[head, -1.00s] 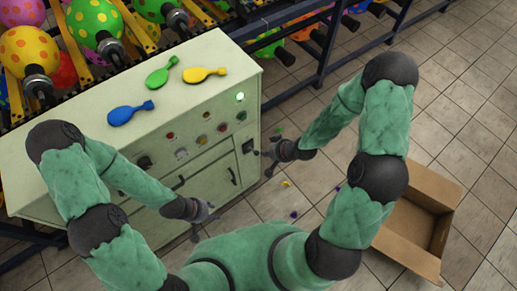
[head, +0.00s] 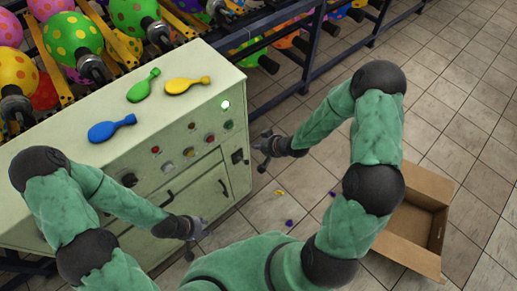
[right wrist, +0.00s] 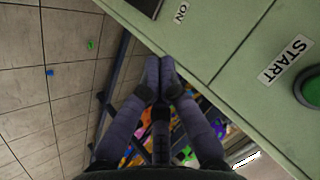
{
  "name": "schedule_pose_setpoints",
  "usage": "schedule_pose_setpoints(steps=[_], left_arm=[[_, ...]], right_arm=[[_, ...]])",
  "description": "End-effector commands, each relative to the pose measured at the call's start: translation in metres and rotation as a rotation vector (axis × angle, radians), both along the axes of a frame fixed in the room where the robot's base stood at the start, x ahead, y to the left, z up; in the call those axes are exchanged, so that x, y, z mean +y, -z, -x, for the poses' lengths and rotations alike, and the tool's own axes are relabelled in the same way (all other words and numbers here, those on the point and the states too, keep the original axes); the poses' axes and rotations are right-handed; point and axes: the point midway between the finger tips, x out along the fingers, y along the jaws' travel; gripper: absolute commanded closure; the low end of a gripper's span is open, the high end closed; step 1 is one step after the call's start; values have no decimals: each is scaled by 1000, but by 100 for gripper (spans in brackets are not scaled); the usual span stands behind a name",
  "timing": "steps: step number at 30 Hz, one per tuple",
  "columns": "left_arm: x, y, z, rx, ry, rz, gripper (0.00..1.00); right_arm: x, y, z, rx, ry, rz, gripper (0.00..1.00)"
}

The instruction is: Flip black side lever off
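In the right wrist view a dark plate (right wrist: 148,6) beside an "ON" label (right wrist: 181,12) is cut by the top edge. My right gripper (head: 263,149) is just right of the switch, apart from it. In the right wrist view its fingertips (right wrist: 160,66) meet with nothing visible between them. My left gripper (head: 200,229) hangs low before the cabinet; its opening is unclear.
A green button (right wrist: 309,90) sits beside a "START" label (right wrist: 286,60). An open cardboard box (head: 412,258) stands on the floor at right. Balloon racks stand behind.

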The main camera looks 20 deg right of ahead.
Motion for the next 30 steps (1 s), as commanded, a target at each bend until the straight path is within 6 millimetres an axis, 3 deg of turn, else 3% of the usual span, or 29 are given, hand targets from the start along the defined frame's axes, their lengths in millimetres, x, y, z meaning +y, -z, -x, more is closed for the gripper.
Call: schedule_pose_setpoints(steps=[11,18,30], left_arm=[[0,29,0,0,0,0,60],[0,40,0,0,0,0,60],[0,41,0,0,0,0,60]], right_arm=[[26,54,-42,0,-3,1,100],[36,73,-20,1,-1,-1,100],[39,77,-15,0,-1,1,100]])
